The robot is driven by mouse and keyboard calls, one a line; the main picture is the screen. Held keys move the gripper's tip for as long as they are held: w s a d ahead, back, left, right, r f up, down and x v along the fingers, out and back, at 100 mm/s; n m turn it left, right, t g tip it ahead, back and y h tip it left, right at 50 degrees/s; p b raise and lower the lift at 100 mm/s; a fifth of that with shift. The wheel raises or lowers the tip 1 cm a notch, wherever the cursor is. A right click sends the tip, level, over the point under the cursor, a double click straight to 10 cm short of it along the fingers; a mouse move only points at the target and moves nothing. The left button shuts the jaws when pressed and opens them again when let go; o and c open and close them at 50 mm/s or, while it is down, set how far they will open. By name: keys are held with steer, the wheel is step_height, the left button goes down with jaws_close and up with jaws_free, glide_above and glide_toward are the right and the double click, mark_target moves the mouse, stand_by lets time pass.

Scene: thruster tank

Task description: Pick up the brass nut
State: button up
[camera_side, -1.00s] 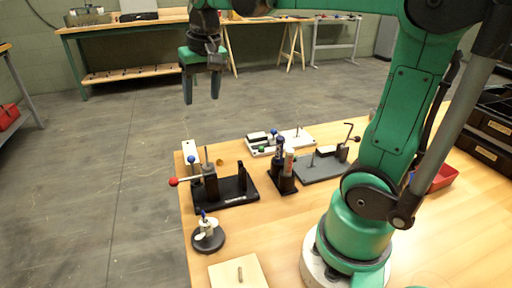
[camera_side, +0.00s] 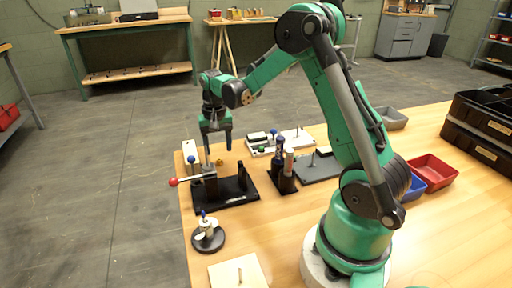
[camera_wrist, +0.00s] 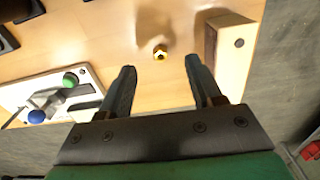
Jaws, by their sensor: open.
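The brass nut (camera_wrist: 160,53) lies on the wooden table in the wrist view, just beyond the gap between my fingertips. It also shows small in the side view (camera_side: 220,162), under my gripper. My gripper (camera_side: 217,148) points down above the table, close over the nut. In the wrist view my gripper (camera_wrist: 160,66) has its two fingers wide apart with nothing between them. The nut is apart from both fingers.
A pale block (camera_wrist: 228,55) stands right of the nut in the wrist view, near the table edge. A black fixture (camera_side: 235,190) with a red-knobbed lever is close in front. A white plate (camera_side: 290,138) with coloured knobs and a dark tube holder (camera_side: 283,180) stand to the right.

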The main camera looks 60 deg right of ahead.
mark_target(220, 165)
steer(key=shift+f, duration=1.95)
jaws_close()
step_height(220, 165, up, 20)
